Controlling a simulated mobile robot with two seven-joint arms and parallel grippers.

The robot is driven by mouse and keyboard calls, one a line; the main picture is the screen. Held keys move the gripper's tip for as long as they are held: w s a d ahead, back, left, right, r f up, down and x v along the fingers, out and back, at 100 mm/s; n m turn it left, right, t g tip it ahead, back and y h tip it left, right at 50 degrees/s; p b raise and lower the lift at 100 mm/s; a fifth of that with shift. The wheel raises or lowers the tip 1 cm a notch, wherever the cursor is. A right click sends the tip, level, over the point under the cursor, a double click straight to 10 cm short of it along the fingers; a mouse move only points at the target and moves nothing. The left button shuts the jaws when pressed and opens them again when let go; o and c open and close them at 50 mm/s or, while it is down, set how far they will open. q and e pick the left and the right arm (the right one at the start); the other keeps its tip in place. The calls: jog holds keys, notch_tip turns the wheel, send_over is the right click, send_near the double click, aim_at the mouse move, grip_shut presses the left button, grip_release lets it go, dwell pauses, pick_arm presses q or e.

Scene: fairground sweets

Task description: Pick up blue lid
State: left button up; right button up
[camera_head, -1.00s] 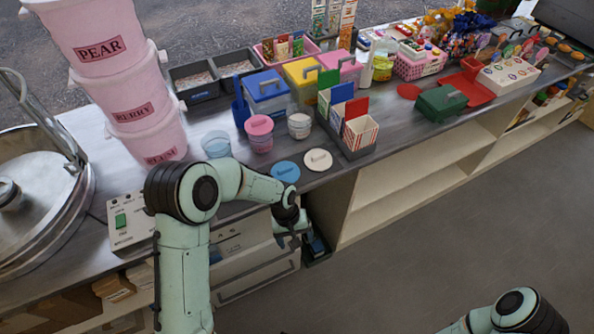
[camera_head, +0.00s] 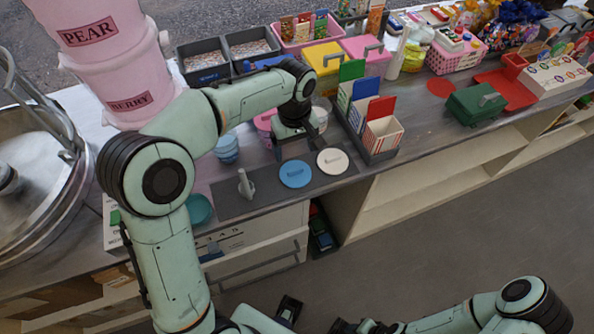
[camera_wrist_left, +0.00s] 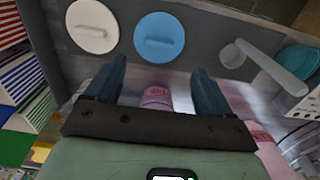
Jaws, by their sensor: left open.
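The blue lid (camera_head: 295,174) is a flat round disc with a raised bar handle, lying on a dark grey mat on the counter. My left gripper (camera_head: 292,150) is open and empty just behind the lid, above the counter. In the left wrist view the blue lid (camera_wrist_left: 159,40) lies beyond the gap between the open fingers (camera_wrist_left: 158,75), with nothing between them and it. The white lid (camera_head: 332,161) lies close beside it on the right; it also shows in the left wrist view (camera_wrist_left: 92,26). My right arm's end is dark and unclear at the bottom edge.
Teal and blue cups (camera_head: 227,149) are farther left. Pink tubs are partly hidden behind my left arm. A rack of striped boxes (camera_head: 382,138) stands to the right. The counter's front edge is near the lids.

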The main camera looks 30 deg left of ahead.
aim_at(296, 169)
pick_arm(q)
notch_tip(296, 169, down, 9)
jog(key=shift+w+r+b, duration=0.1)
jog(key=shift+b, duration=0.2)
jog(key=c, duration=1.1)
